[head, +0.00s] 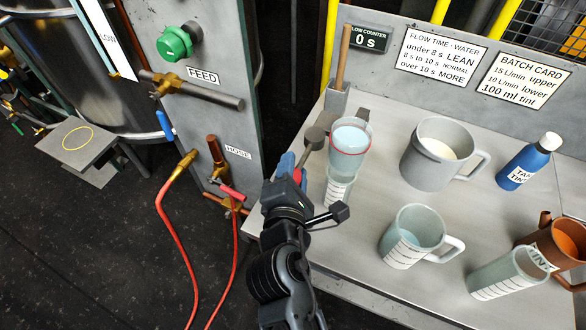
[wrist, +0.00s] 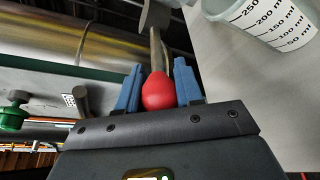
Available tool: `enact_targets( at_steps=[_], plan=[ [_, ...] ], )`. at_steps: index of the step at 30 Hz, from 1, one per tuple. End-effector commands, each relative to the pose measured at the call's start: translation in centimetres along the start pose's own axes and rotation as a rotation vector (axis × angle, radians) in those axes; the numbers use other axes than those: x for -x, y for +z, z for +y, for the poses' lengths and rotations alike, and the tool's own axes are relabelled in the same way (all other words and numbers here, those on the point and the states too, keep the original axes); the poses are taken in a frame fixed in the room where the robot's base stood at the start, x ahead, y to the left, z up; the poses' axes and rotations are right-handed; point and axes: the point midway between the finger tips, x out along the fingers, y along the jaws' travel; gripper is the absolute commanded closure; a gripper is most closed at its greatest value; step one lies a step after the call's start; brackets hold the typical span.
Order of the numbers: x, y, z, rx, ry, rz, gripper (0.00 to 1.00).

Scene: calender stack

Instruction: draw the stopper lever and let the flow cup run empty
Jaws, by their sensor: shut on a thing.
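My gripper (head: 292,170) is shut on the red knob (wrist: 158,92) of the stopper lever, with one blue finger on each side of it. The lever's rod (wrist: 155,48) runs away from the knob to a grey part. The flow cup (head: 350,140), with pale blue liquid and a red ring around it, sits just right of my gripper. A graduated clear beaker (head: 338,188) stands directly below the cup; it also shows in the wrist view (wrist: 268,18). I cannot tell whether it holds liquid. The flow counter (head: 367,40) reads 0 s.
On the bench (head: 375,285) stand a grey jug (head: 420,170) with pale liquid, a clear jug (head: 408,245), a blue tint bottle (head: 527,165), a graduated beaker (head: 505,275) and a brown pot (head: 562,245). A wooden handle (head: 343,60) rises behind the cup. Red hoses (head: 172,235) hang left.

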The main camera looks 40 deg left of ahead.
Motion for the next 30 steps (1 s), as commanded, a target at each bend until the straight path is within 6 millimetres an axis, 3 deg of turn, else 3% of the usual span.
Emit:
enact_targets(
  at_steps=[14, 30],
  plan=[
    [-0.3, -0.5, 0.0, -0.009, -0.021, -0.036, 1.00],
    [-2.4, -2.8, 2.1, -0.090, -0.217, -0.356, 1.00]
  ],
)
